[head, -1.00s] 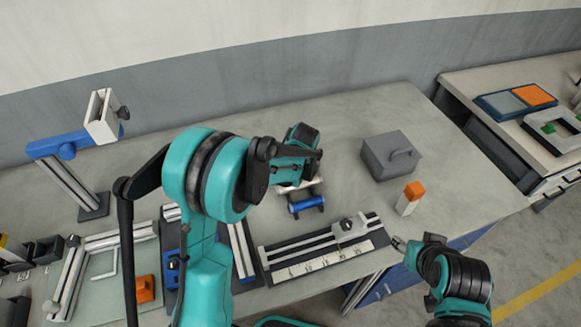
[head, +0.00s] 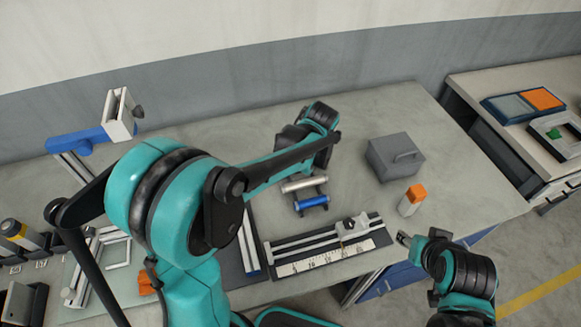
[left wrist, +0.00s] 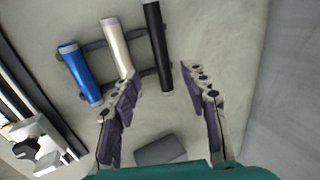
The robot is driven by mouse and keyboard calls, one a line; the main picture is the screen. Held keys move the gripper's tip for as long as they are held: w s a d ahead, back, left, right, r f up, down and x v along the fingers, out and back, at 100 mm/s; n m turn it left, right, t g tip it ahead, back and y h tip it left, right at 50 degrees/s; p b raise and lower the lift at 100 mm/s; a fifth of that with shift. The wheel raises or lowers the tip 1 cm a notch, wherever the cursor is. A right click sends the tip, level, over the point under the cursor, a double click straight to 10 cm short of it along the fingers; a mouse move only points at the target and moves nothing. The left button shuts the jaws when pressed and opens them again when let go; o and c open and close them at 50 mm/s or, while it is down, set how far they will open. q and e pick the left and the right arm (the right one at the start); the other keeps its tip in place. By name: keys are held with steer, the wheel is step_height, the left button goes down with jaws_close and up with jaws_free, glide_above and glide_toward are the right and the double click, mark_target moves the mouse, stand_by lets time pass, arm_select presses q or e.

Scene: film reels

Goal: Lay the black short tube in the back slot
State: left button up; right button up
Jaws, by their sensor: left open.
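The black tube (left wrist: 157,45) lies across the right end of the small dark rack (left wrist: 96,44) in the left wrist view, beside the silver tube (left wrist: 116,48) and the blue tube (left wrist: 80,73). It appears to lie in the back slot, but its seating is unclear. In the head view the silver tube (head: 304,183) and blue tube (head: 313,202) show; my left arm hides the black one. My left gripper (left wrist: 160,76) is open, its fingers apart on either side of the black tube's near end. My right gripper (head: 403,239) is off the table's front edge; its jaws are too small to judge.
A grey box with a handle (head: 395,156) and an orange-topped white block (head: 411,200) stand right of the rack. A ruler rail fixture (head: 330,246) lies in front. The table behind the grey box is clear.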

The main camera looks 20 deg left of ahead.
arm_select(q)
steer(key=s+a+r+n+t+h, duration=0.1)
steer(key=s+r+n, duration=0.1)
steer(key=s, duration=0.5)
steer(key=s+a+r+n+t, duration=0.1)
steer(key=s+r+n, duration=0.1)
steer(key=s+n, duration=0.3)
steer(key=s+a+r+n+t+h, duration=0.1)
steer(key=s+n, duration=0.3)
steer(key=s, duration=0.5)
steer(key=shift+s+r+h, duration=0.3)
steer(key=shift+s+r, duration=0.05)
steer(key=shift+r, duration=0.1)
